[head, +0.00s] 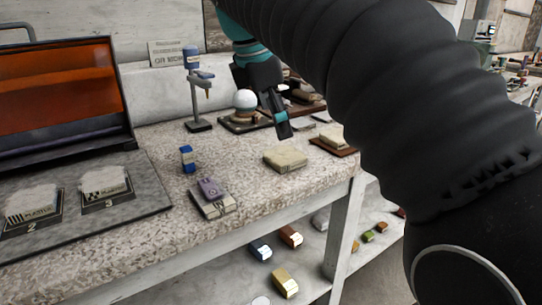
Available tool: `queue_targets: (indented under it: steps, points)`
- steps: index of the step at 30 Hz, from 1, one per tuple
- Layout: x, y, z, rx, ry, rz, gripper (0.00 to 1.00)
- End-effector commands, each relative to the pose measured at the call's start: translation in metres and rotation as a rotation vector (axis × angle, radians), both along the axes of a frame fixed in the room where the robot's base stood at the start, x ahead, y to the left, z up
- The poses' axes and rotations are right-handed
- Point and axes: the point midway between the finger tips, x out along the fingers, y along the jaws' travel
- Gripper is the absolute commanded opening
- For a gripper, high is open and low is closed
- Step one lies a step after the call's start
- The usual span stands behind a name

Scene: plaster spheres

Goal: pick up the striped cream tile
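A cream block (285,158) lies flat on the speckled table top near its front edge; I cannot make out clear stripes on it at this size. A pale tile with dark marks (222,209) lies to its left, with a purple block (210,189) resting on it. I cannot tell which of these is the striped cream tile. My gripper (284,128) hangs above and behind the cream block, pointing down, apart from it. Its fingers overlap from this side, so their opening is hidden. I see nothing held in it.
A blue and white cylinder (187,159), a stand with a blue top (198,90) and a white sphere (245,99) stand on the table. A brown tray (345,152) is at right. A grey board (150,205) bears numbered tiles. Loose blocks lie on the lower shelf (312,262).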

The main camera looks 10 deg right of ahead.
Motion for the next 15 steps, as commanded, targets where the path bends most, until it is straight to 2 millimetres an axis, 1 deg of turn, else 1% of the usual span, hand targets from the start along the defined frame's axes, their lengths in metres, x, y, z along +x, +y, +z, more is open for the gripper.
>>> queue_targets:
  steps: [1, 3, 6, 9, 12, 15]
  points:
    - [0.01, 0.008, 0.007, -0.03, 0.03, 0.063, 1.0]
    - [0.018, 0.015, 0.016, -0.067, 0.074, 0.145, 1.0]
    - [0.025, 0.023, 0.024, -0.104, 0.12, 0.228, 1.0]
    - [0.028, 0.027, 0.029, -0.125, 0.148, 0.276, 1.0]
    - [0.029, 0.027, 0.027, -0.131, 0.159, 0.294, 1.0]
    - [0.031, 0.022, 0.017, -0.133, 0.162, 0.295, 1.0]
